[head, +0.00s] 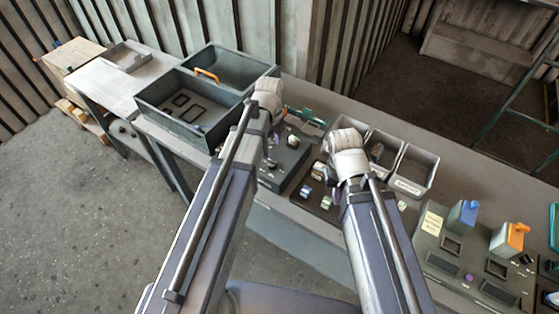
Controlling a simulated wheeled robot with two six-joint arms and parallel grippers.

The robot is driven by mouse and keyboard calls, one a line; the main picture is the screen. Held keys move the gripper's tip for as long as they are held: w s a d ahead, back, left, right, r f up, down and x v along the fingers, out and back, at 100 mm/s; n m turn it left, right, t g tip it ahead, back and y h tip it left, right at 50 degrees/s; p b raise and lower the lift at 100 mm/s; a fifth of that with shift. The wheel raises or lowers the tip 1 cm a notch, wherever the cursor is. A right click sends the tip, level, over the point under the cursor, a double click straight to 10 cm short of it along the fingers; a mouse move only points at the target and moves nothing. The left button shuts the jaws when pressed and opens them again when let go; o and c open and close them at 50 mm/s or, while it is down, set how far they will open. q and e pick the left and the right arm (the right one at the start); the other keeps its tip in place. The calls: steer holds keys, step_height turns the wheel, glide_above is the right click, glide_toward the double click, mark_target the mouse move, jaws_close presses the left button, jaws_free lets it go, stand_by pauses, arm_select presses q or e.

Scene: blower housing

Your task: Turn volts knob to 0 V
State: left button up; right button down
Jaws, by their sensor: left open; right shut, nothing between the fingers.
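A dark grey box with small knobs (287,158) stands on the bench just right of my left forearm. I cannot read its labels or tell which knob is the volts knob. My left gripper (276,133) is at the back left of this box, open, mostly hidden behind its own wrist; I cannot tell whether it touches a knob. My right gripper (333,181) is shut and empty, over the small parts to the right of the box, partly hidden by its wrist.
A dark tray (318,203) with small parts lies under my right gripper. Grey bins (415,170) stand behind it. A grey-green panel (452,262) with blue and orange pieces is at right. A large divided crate (150,108) with an orange handle is at left.

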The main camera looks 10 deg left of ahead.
mark_target(272, 161)
arm_select(q)
steer(key=shift+f, duration=0.1)
step_height(272, 161, down, 8)
steer(key=b, duration=0.8)
steer(key=shift+c, duration=0.2)
jaws_close()
